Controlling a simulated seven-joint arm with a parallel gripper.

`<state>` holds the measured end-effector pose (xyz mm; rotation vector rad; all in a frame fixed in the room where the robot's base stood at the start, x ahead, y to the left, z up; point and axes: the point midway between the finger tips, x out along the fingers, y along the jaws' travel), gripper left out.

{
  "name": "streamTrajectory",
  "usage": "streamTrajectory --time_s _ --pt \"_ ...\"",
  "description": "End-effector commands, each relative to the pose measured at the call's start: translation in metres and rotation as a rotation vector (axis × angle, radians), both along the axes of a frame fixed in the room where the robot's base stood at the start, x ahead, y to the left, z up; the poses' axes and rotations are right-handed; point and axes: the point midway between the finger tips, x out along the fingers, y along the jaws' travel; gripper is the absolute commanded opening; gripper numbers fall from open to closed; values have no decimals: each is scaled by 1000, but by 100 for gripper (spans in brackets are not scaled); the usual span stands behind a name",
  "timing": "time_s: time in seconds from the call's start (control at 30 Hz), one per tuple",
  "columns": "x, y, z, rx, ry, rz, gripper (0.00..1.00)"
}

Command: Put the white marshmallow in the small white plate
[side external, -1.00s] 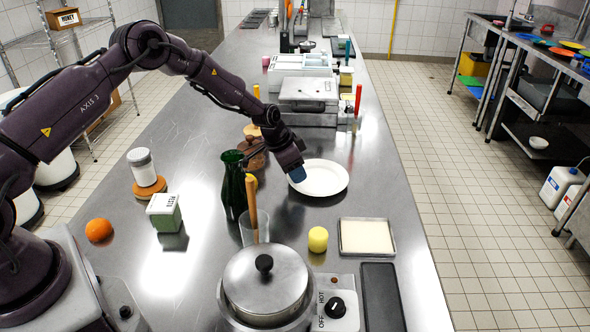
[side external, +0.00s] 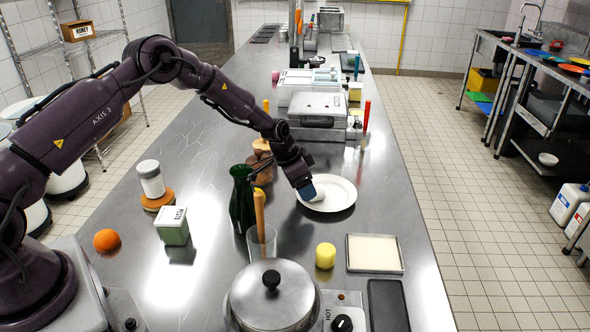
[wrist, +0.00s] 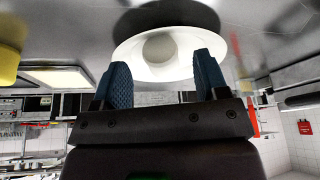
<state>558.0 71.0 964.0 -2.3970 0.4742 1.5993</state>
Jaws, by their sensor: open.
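The small white plate (side external: 345,203) lies on the steel counter; it also shows beyond my fingers in the wrist view (wrist: 190,68). The white marshmallow (side external: 318,195) shows as a pale lump beside my fingertips, within the plate's outline. In the wrist view, a round pale shape (wrist: 158,48) in the plate's middle appears to be the marshmallow. My gripper (wrist: 163,68) is open, with its two blue fingers wide apart and nothing gripped between them. In the side view, my gripper (side external: 307,190) is low over the plate's left part. White on white makes the marshmallow's edges faint.
A green vase (side external: 241,200) and brown wooden jars (side external: 261,165) stand left of the plate. A glass with a wooden-handled tool (side external: 260,240), a yellow cylinder (side external: 325,256), a cream tray (side external: 374,270) and a lidded pot (side external: 272,300) stand nearer. Bare counter lies right of the plate.

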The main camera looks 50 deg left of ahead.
Motion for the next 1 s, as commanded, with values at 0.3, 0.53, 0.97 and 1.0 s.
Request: streamTrajectory --time_s 0.3,0.53,0.97,1.0 --pt "-24 11 63 1 -3 2 67" --pt "-37 16 97 0 -2 1 67" --pt "-51 8 134 22 -2 1 67" --pt "-57 3 148 33 -1 5 67"
